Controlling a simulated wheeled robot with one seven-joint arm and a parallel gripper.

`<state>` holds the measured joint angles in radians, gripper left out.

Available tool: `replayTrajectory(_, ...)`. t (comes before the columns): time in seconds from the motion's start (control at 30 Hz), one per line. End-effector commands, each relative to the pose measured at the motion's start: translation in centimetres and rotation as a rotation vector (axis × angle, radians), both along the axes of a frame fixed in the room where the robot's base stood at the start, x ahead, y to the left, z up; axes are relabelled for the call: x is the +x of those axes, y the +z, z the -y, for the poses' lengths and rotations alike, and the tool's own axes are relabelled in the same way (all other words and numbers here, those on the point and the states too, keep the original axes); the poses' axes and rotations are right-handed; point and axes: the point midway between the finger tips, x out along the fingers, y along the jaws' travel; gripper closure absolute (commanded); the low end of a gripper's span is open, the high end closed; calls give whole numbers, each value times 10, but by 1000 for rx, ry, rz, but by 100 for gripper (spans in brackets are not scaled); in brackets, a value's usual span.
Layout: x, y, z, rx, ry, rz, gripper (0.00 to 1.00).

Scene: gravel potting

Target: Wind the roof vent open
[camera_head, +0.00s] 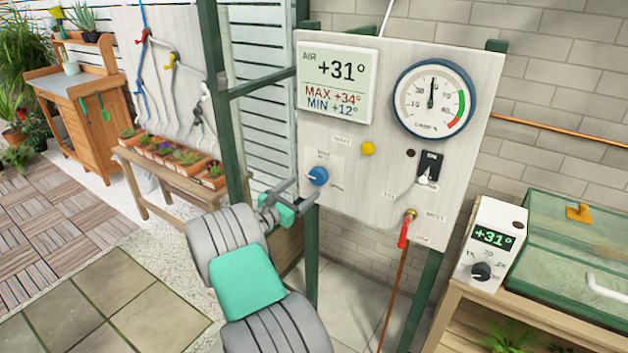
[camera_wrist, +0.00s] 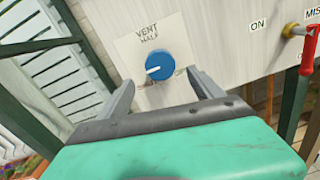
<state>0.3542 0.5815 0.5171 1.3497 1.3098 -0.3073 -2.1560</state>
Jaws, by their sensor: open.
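The blue vent knob (camera_head: 318,176) sits on a small white plate at the lower left of the control board. In the wrist view the knob (camera_wrist: 159,65) shows its white pointer line aimed left. The plate above it reads VENT and HALF; other lettering beside the knob is partly hidden. My gripper (camera_wrist: 165,85) is open, with one finger on each side of the knob in the picture and nothing held. In the head view my gripper (camera_head: 292,193) is just left of and below the knob. I cannot tell whether the fingers touch the board.
The board (camera_head: 350,200) also carries an air display (camera_head: 338,82), a round gauge (camera_head: 433,98), an ON switch (camera_head: 429,168) and a red-handled tap (camera_head: 404,232). A green post (camera_head: 222,100) stands left of my gripper. A propagator (camera_head: 570,240) stands on the bench at right.

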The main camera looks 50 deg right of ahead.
Motion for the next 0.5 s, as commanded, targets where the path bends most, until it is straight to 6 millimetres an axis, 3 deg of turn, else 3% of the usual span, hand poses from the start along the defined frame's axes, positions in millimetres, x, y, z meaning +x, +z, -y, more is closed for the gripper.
replayTrajectory(0.3,1,2,58,3,-4,6,25)
replayTrajectory(0.5,3,1,70,3,-1,7,25)
